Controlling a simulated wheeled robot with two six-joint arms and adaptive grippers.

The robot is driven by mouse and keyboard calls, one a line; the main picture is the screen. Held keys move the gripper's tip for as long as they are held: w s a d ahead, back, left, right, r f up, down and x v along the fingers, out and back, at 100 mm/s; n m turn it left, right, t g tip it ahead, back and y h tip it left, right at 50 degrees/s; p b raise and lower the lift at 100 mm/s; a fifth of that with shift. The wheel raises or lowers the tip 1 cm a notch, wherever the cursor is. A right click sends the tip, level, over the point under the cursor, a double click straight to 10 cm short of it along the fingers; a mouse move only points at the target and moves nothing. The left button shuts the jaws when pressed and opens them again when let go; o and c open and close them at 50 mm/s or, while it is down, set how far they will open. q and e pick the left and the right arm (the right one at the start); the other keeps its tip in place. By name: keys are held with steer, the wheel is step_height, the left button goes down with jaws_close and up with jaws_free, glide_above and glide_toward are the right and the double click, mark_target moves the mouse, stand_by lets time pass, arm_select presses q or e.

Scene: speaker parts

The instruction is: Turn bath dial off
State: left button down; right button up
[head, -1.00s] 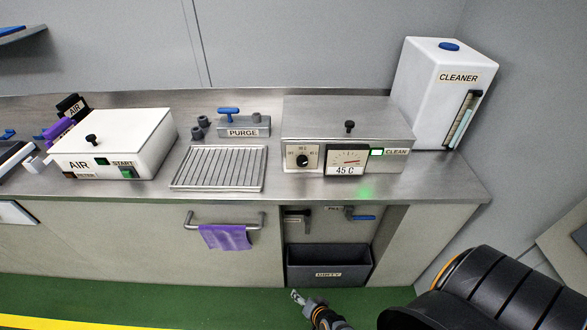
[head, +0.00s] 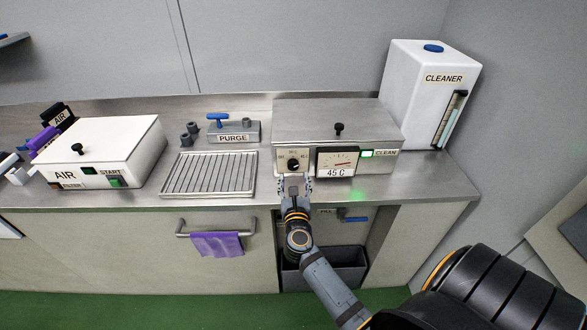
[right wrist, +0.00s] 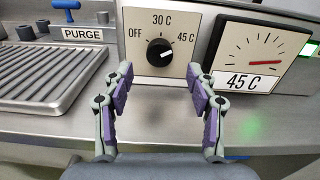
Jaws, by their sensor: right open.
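The bath dial is a black knob (right wrist: 160,52) on a pale plate marked OFF, 30 C and 45 C. Its white mark points right, toward 45 C. In the head view the dial (head: 293,164) is on the bath's front, at the left. The gauge (head: 337,161) beside it is labelled 45 C, with its red needle toward the right. My right gripper (head: 294,182) is open in front of the dial, a little below it. In the right wrist view its two fingers (right wrist: 160,82) stand apart, left and right below the knob, apparently not touching it. My left gripper is not in view.
The steel bath (head: 335,122) has a lid knob and a lit green CLEAN light (head: 367,153). A drying rack (head: 210,174) and the PURGE block (head: 233,132) are to the left. The white AIR box (head: 105,150) stands farther left, the CLEANER tank (head: 425,95) right.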

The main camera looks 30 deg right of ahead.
mark_target(293, 168)
steer(key=x, duration=0.5)
steer(key=shift+w, duration=0.1)
steer(key=c, duration=1.2)
